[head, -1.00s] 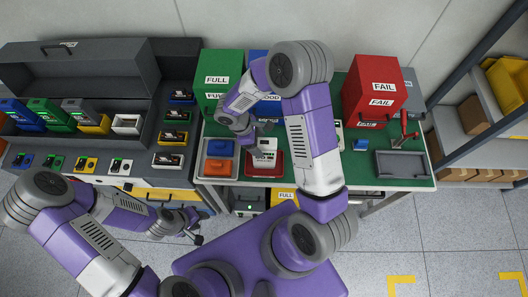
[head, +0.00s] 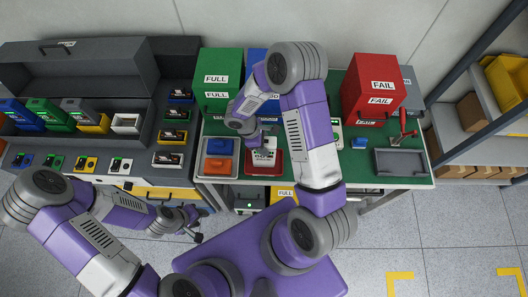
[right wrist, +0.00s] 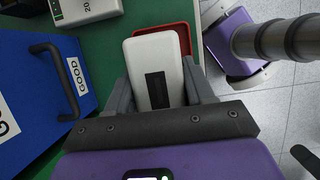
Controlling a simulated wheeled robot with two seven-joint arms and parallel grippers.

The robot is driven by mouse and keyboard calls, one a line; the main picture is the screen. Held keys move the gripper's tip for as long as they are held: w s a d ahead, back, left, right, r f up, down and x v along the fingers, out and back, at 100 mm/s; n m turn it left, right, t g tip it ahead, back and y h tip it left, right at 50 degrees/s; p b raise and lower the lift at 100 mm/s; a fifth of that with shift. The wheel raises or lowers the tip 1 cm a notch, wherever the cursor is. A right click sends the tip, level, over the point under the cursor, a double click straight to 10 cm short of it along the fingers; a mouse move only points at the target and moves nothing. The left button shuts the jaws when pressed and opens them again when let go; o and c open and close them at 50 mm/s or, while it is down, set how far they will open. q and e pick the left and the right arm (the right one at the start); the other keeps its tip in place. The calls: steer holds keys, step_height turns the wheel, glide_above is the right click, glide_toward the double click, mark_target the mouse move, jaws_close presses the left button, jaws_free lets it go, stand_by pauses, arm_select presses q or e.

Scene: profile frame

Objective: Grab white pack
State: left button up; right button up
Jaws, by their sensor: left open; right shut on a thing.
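The white pack (head: 264,158) is at the red tray (head: 283,171) on the green table in the head view. In the right wrist view the white pack (right wrist: 154,55) lies between the grey fingers, with a dark strip on its face. My right gripper (right wrist: 157,90) is shut on it. In the head view my right gripper (head: 261,143) is at the pack's far end, partly hidden by its own arm. I cannot tell whether the pack touches the tray. My left gripper (head: 194,224) is open and empty, low at the left, away from the pack.
A grey tray with blue and orange items (head: 218,147) is left of the red tray. Green (head: 218,65), blue (right wrist: 40,85) and red (head: 374,84) bins stand at the back. A grey flat tray (head: 401,161) is at the table's right. Shelving (head: 475,105) is further right.

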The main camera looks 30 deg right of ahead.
jaws_close()
steer(key=shift+r, duration=0.15)
